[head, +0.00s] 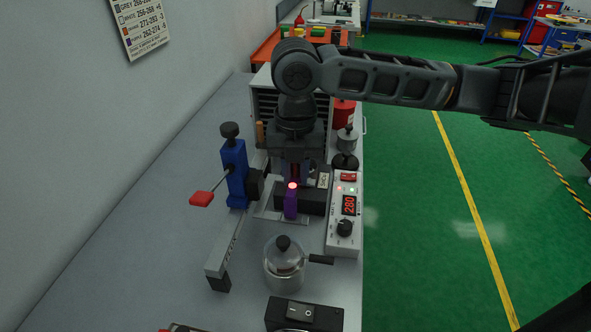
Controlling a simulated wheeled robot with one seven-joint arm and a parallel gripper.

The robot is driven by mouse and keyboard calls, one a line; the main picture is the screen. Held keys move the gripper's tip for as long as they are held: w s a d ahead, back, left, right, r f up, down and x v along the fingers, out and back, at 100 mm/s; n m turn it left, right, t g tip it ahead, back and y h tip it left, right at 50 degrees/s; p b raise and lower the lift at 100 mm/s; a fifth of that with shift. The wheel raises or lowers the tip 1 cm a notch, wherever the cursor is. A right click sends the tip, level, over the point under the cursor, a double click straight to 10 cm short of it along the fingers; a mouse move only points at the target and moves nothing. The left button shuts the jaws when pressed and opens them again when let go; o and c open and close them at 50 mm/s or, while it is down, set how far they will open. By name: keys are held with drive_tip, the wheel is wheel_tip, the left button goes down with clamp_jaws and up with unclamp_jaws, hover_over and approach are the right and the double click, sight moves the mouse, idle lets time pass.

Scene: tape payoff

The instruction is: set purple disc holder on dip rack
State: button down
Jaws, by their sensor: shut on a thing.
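My gripper (297,176) points down over the middle of the bench and is shut on the purple disc holder (290,204). The holder stands upright just below the fingers, with a glowing red spot at its top; its upper part is partly hidden by my gripper. A light grey flat metal piece (268,213) lies around its lower end, beside a black block. I cannot tell for sure which of these is the dip rack, nor whether the holder touches it.
A blue clamp post (236,174) with a red-tipped handle stands left on a grey rail. A control box (344,222) showing 280 is at right. A lidded glass pot (284,264) and a black switch box (303,314) stand in front. The bench's left side is clear.

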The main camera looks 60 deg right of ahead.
drive_tip(key=shift+f, duration=0.15)
drive_tip(key=shift+c, duration=1.6)
unclamp_jaws()
drive_tip(key=shift+r, duration=3.5)
